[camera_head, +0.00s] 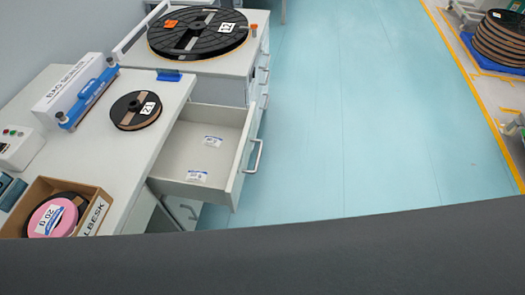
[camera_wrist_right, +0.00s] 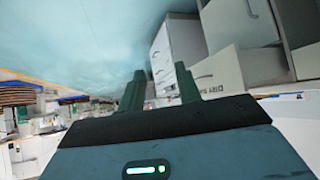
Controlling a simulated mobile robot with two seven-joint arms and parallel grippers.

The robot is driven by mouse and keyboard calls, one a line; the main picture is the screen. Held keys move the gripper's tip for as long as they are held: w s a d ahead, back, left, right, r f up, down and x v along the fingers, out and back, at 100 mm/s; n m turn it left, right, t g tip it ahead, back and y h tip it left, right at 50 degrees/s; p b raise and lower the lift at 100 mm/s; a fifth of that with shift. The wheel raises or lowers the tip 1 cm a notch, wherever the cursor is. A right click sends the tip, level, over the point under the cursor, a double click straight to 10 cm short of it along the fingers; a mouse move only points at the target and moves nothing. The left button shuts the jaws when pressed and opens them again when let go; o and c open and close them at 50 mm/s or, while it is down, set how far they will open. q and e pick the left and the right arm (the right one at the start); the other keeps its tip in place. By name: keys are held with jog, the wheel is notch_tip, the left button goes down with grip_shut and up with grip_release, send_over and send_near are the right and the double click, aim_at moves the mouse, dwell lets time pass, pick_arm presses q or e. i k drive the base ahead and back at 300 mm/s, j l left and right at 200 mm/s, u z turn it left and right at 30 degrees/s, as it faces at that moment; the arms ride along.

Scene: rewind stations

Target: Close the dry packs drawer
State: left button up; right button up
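The open drawer (camera_head: 210,127) sticks out from the white cabinet under the bench, with two small white packs (camera_head: 213,141) lying inside, well apart. Its front carries a silver bar handle (camera_head: 256,157). In the right wrist view a pulled-out drawer front (camera_wrist_right: 220,73) shows tilted, with lettering that seems to read "DRY PACKS". My right gripper (camera_wrist_right: 160,76) has its two dark fingers spread with nothing between them. Its fingers point toward the cabinets, and the right one overlaps the drawer front in the picture; I cannot tell whether it touches. My left gripper is in neither view.
The bench holds a small reel (camera_head: 136,110), a blue and white bag sealer (camera_head: 80,92) and a cardboard box (camera_head: 97,211) with reels. A large black reel (camera_head: 198,33) lies on the far cabinet. The blue floor (camera_head: 350,120) right of the drawer is clear.

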aim_at(183, 150)
jog(key=i+l, duration=0.2)
jog(key=i, duration=0.3)
jog(key=i+l+u, duration=0.1)
jog(key=i+l, duration=0.15)
jog(key=i, duration=0.2)
